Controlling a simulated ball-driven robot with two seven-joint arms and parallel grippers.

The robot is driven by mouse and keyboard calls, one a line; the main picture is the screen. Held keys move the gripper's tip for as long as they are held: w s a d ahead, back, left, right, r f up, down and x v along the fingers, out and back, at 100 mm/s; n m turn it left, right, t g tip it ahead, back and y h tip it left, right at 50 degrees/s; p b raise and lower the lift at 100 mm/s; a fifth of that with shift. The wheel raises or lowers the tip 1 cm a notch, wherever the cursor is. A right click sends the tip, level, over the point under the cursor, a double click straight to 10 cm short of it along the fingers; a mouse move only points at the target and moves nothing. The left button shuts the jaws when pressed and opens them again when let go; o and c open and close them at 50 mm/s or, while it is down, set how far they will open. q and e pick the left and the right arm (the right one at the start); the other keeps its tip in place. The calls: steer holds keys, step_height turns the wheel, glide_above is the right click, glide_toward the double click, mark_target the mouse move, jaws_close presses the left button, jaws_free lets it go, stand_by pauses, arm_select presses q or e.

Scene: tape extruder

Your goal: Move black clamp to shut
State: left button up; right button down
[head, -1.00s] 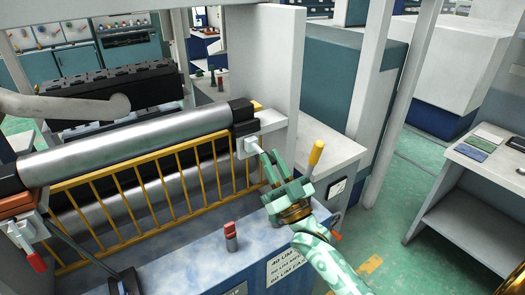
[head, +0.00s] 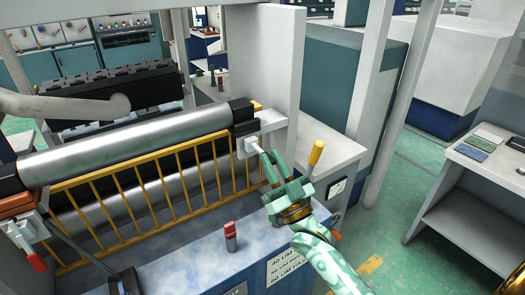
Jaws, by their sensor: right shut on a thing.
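The right end of the large steel roller (head: 130,140) sits in a black block (head: 243,114). Below it, a white clamp bracket (head: 249,146) with a pale lever sticks out toward my right gripper (head: 272,168). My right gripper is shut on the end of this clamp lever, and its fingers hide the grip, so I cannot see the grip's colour. A matching white clamp (head: 27,233) with a red handle (head: 37,262) is at the roller's left end. My left gripper is not in view.
A yellow rail guard (head: 152,196) runs below the roller. A red-topped knob (head: 230,236) stands on the blue-grey front surface. A yellow-handled lever (head: 315,153) rises just right of my gripper. A white upright panel (head: 268,62) stands behind it.

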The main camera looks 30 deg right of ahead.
stand_by(0.3)
steer(key=shift+w+f+b, duration=0.15)
steer(key=shift+f+b, duration=0.7)
steer(key=shift+f, duration=0.35)
steer(key=shift+w+f+b, duration=0.25)
steer(key=shift+f+b, duration=0.2)
steer(key=shift+f, duration=0.1)
steer(key=shift+w+f+b, duration=0.25)
steer(key=shift+f+b, duration=0.15)
steer(key=shift+f, duration=0.1)
steer(key=shift+w+a+f, duration=0.1)
steer(key=shift+w+f+b, duration=0.7)
steer(key=shift+f+b, duration=0.05)
steer(key=shift+b, duration=0.1)
